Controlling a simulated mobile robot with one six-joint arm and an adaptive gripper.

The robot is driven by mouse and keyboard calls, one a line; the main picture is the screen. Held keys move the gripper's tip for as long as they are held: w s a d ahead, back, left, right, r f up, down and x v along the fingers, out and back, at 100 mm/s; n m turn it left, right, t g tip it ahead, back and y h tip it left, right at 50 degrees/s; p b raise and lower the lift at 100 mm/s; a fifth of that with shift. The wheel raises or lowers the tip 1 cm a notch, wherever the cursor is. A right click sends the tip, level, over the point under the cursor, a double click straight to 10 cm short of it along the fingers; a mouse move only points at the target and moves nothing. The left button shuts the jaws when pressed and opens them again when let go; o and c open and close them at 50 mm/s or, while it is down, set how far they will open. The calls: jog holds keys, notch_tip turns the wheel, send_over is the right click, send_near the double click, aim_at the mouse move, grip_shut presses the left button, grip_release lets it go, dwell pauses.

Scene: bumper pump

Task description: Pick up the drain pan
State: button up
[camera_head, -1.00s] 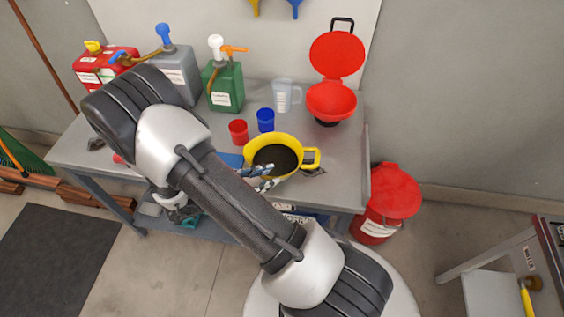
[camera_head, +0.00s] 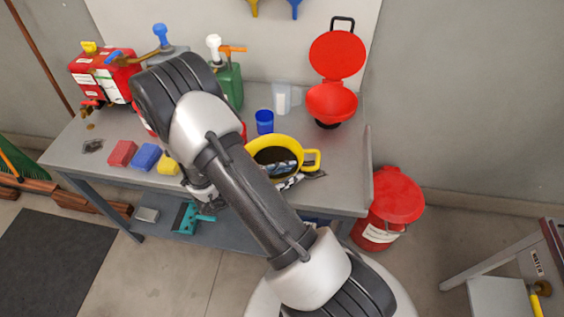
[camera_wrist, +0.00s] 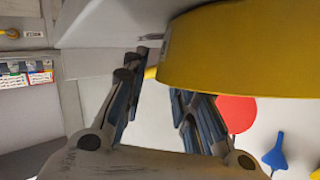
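The drain pan, a round yellow pan with a dark inside (camera_head: 306,159), sits on the grey bench near its front edge. A yellow loop handle sticks out on its right. My gripper (camera_head: 283,178) is at the pan's front side, its fingers overlapping the pan in the head view. In the wrist view the pan's yellow wall (camera_wrist: 245,50) fills the upper right, close to the fingers. My gripper (camera_wrist: 163,100) has its fingers apart there; a small yellow piece shows between them. I cannot tell whether the fingers touch the pan.
A blue cup (camera_head: 265,121), clear measuring jug (camera_head: 283,98) and red lidded funnel (camera_head: 332,100) stand behind the pan. Red (camera_head: 105,75) and green (camera_head: 230,85) cans are at the back. Sponges (camera_head: 146,156) lie left. A red bucket (camera_head: 392,200) stands right of the bench.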

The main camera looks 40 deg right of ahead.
grip_shut()
dwell(0.3)
jog(key=shift+r, duration=0.1)
dwell(0.4)
